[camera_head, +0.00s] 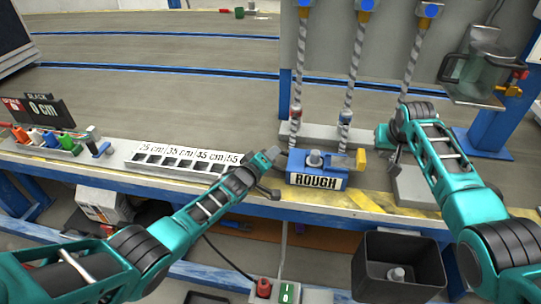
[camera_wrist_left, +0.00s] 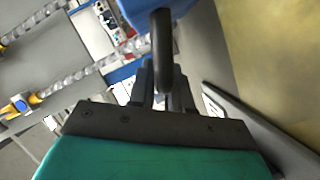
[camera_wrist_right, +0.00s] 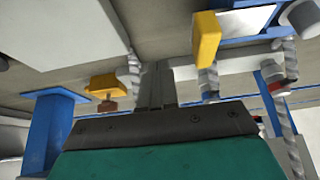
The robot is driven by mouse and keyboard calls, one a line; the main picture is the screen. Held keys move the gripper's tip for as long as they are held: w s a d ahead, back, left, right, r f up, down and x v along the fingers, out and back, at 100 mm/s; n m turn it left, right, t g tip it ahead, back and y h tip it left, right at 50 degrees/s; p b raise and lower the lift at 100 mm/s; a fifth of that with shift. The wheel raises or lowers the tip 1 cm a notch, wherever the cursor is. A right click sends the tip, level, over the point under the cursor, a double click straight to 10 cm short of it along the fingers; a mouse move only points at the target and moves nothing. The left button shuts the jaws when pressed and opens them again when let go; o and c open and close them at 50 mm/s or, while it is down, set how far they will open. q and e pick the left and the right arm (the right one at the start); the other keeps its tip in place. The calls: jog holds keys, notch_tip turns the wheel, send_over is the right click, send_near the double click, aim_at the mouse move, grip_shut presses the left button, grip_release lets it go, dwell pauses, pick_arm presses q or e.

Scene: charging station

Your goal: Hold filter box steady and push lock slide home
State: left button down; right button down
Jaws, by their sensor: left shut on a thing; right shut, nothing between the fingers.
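The blue filter box (camera_head: 305,163) with a "ROUGH" label sits upright at the bench's front edge. A yellow lock slide (camera_head: 361,160) sticks out at its right end. My left gripper (camera_head: 272,157) is at the box's left end, shut on a dark handle, which shows as a black bar (camera_wrist_left: 162,45) between its fingers. My right gripper (camera_head: 394,163) is right of the slide. In the right wrist view its fingers (camera_wrist_right: 155,80) are shut and empty, with the yellow slide (camera_wrist_right: 207,40) beside them, apparently apart.
Twisted rods (camera_head: 350,75) hang behind the box. A clear jug (camera_head: 475,75) is at the right. A white slotted rack (camera_head: 185,160) lies left of the box. A black bin (camera_head: 400,250) stands below the bench's front edge.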

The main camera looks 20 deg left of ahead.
jog(key=shift+r, duration=1.9)
